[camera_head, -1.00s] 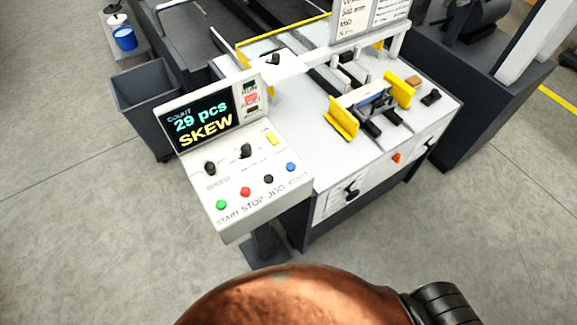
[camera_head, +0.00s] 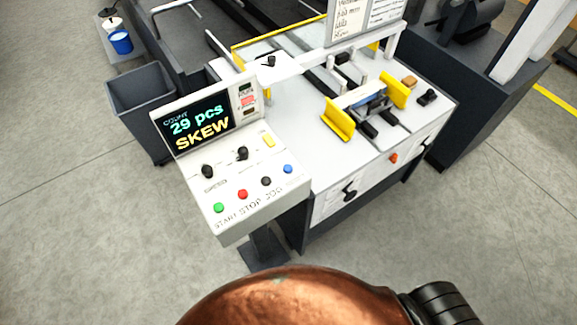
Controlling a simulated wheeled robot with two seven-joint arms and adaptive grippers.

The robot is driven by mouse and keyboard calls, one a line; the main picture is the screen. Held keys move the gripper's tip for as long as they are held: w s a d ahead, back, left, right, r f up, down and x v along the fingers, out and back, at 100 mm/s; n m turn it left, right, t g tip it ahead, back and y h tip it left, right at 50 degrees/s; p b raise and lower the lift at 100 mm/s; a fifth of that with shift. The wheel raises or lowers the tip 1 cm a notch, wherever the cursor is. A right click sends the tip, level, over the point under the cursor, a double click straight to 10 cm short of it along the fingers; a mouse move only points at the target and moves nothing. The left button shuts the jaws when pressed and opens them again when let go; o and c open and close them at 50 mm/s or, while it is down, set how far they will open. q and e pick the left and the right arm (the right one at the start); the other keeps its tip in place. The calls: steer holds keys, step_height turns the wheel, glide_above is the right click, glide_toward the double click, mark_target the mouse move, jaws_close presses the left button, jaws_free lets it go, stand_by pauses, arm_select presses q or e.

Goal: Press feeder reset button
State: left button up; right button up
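The blue button (camera_head: 288,169), labelled RESET in the earlier frame, sits at the right end of the button row on the white control panel (camera_head: 240,222). Left of it are a black JOG button (camera_head: 266,181), a red STOP button (camera_head: 243,194) and a green START button (camera_head: 219,208). The panel's screen (camera_head: 198,127) reads "COUNT 29 pcs SKEW". Nothing touches the buttons. Neither of my grippers is in view.
Two black knobs (camera_head: 242,153) and a yellow piece (camera_head: 268,140) are above the buttons. The white feeder table (camera_head: 310,150) with yellow guides (camera_head: 338,119) stands behind and right. A dark bin (camera_head: 140,95) is at left. Grey floor is clear in front.

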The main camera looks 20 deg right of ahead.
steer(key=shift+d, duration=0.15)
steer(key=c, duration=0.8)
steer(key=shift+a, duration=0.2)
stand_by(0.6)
